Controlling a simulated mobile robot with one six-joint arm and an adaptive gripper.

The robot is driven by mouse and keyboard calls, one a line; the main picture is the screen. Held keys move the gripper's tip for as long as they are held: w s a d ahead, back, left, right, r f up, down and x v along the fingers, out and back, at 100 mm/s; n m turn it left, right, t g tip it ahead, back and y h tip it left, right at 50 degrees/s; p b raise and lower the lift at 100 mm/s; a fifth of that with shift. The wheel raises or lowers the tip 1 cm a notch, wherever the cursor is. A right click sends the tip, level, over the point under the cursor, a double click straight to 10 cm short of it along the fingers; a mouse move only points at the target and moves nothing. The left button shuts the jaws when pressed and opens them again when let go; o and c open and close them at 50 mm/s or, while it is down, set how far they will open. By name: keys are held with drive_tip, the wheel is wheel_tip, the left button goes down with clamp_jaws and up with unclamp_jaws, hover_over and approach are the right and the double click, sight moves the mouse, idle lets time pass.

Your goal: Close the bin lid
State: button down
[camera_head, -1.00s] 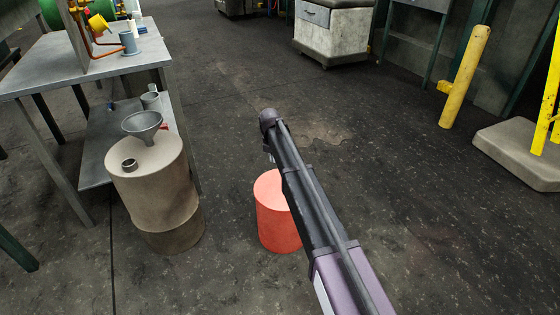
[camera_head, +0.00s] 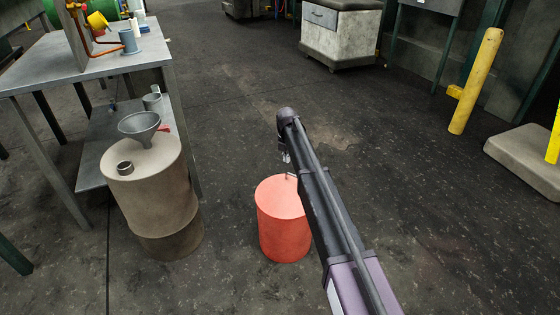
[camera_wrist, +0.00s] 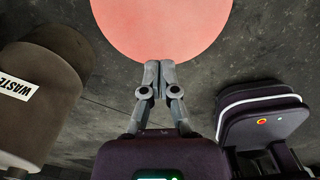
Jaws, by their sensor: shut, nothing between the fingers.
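The red bin (camera_head: 284,235) is a cylinder standing on the floor, left of my arm. Its top (camera_head: 277,196) looks like a flat, lighter red disc, with no open gap visible from here. A small metal piece, perhaps a handle, shows at the top's back edge. My gripper (camera_head: 286,157) is above and behind the bin, partly hidden by my arm. In the wrist view, my gripper (camera_wrist: 160,66) has its fingertips together and empty, at the edge of the round red top (camera_wrist: 165,25). I cannot tell whether they touch it.
A beige drum (camera_head: 150,195) with a funnel (camera_head: 141,125) stands to the left, beside a grey table (camera_head: 100,65). The wrist view shows a "WASTE" label (camera_wrist: 17,88) on a drum. A yellow post (camera_head: 476,82) stands at the right. The floor (camera_head: 210,95) beyond the bin is clear.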

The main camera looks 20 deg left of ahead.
drive_tip(key=w+f+b, duration=0.6)
drive_tip(key=b, duration=0.7)
hover_over(296, 180)
wheel_tip(296, 180, down, 7)
drive_tip(key=shift+s, duration=0.15)
drive_tip(key=shift+w+f+b, duration=0.2)
drive_tip(key=shift+f+b, duration=0.2)
drive_tip(key=shift+f, duration=0.15)
drive_tip(key=shift+w+f+b, duration=0.15)
drive_tip(key=shift+f+b, duration=0.25)
drive_tip(key=shift+f, duration=0.1)
drive_tip(key=shift+d+r, duration=0.1)
drive_tip(key=shift+r, duration=0.05)
drive_tip(key=r+p, duration=0.4)
drive_tip(key=shift+w+d, duration=0.1)
drive_tip(key=shift+w, duration=0.3)
drive_tip(key=w+d+r+p, duration=0.1)
drive_tip(key=w+r+p, duration=0.4)
drive_tip(key=w, duration=0.3)
drive_tip(key=shift+d+p, duration=0.25)
drive_tip(key=shift+p, duration=0.05)
drive_tip(key=shift+r, duration=0.1)
